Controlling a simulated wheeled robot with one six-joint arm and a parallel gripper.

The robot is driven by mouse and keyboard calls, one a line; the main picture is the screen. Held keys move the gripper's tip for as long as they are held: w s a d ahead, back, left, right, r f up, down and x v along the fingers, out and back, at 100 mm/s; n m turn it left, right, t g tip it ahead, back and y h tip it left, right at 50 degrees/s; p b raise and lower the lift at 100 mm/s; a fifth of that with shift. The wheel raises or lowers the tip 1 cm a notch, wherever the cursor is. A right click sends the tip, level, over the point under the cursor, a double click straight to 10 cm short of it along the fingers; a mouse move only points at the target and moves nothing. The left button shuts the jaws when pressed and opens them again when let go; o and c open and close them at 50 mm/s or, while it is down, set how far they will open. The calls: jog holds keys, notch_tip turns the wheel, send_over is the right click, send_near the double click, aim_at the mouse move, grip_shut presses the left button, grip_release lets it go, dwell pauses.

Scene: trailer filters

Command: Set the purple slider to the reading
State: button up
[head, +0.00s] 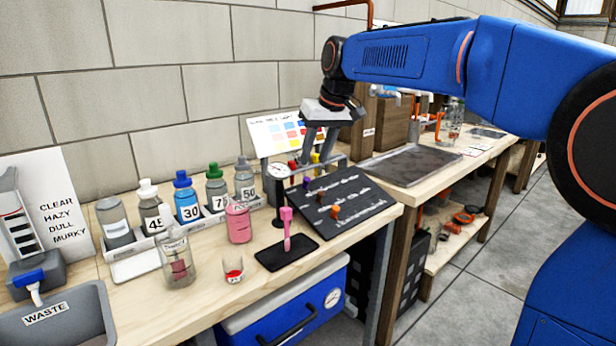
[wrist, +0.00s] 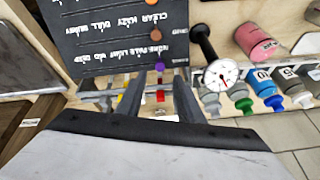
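The purple slider (head: 307,184) is on a dark lettered board (head: 360,205), on the row nearest the wall. It also shows in the wrist view (wrist: 159,67), just beyond my fingertips. A brown slider (head: 320,196) and an orange slider (head: 335,211) sit on the other rows. My gripper (head: 318,154) is above the board's wall-side edge, its two fingers apart with nothing held between them. In the wrist view my gripper (wrist: 157,84) has its fingertips on either side of the purple slider's line, short of it. A round dial gauge (wrist: 221,74) stands beside the board; its reading is too small to tell.
Red and yellow pieces stand behind the board near a metal rail. A colour chart (head: 275,130) leans at the wall. Numbered bottles (head: 188,200), a pink jar (head: 238,222), a beaker (head: 178,260) and a pink-handled tool (head: 287,230) crowd the bench to the left.

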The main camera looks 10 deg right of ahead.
aim_at(307, 179)
jog(key=x, duration=0.8)
grip_shut()
